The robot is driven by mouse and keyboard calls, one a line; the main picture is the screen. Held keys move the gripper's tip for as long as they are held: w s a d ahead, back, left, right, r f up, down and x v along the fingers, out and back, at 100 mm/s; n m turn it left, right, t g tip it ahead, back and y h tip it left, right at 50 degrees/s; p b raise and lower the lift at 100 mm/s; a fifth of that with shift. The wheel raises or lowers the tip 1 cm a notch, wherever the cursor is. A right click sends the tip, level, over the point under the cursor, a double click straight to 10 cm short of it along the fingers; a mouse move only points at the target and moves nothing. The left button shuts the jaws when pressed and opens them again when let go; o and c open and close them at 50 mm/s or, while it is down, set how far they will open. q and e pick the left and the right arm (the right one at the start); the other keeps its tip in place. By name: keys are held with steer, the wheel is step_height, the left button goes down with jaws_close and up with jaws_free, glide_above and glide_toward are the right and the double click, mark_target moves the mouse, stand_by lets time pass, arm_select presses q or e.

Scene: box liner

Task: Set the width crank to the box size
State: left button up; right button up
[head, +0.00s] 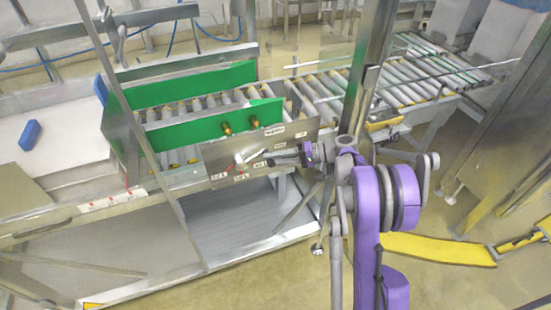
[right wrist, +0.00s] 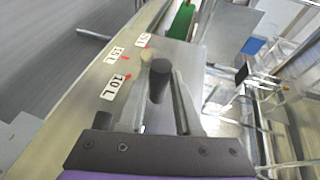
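The width crank (head: 243,158) is on a grey metal panel (head: 222,157) at the front of the roller conveyor. My right gripper (head: 275,158) is at the crank from the right. In the right wrist view, the dark crank handle (right wrist: 160,82) stands between the two spread fingers of this gripper (right wrist: 162,88), with a gap visible on the right side. Contact on the left is unclear. Size labels with red marks surround the crank; a 10 L label (right wrist: 115,87) and a 15 L label (right wrist: 118,54) show there. My left gripper is not in view.
Green guide plates (head: 190,128) stand along the rollers (head: 335,88). A white sheet-like surface (head: 75,145) with a blue block (head: 30,134) lies at left. A metal post (head: 367,70) rises behind my right arm. Yellow strips (head: 435,249) lie on the floor at right.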

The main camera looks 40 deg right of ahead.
steer(key=o, duration=0.3)
steer(key=shift+w+a, duration=0.15)
steer(key=shift+o, duration=0.2)
steer(key=shift+d, duration=0.2)
step_height(320, 180, up, 10)
steer(key=p, duration=0.1)
steer(key=shift+p, duration=0.4)
